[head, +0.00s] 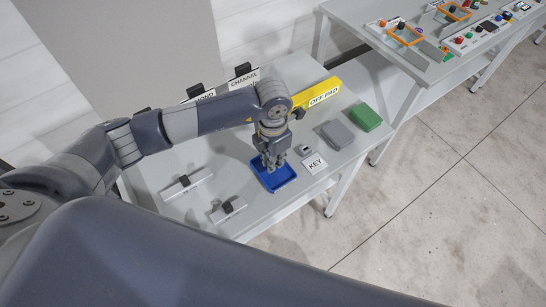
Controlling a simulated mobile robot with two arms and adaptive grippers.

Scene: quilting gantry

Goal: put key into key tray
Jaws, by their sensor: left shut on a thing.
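The blue tray (287,183), which I take for the key tray, lies on the grey table beside a white "KEY" label (314,163). My left gripper (273,166) points down at the tray, its fingertips over the tray's inside. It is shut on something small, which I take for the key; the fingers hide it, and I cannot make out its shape. I cannot tell whether the fingertips touch the tray floor. My right gripper is not in view.
A small grey piece (305,150) sits behind the label. A grey block (337,134) and a green block (366,117) lie to the right. A yellow "OFF PAD" bar (322,92) is behind. Two pale bars with dark knobs (187,183) lie left of the tray.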

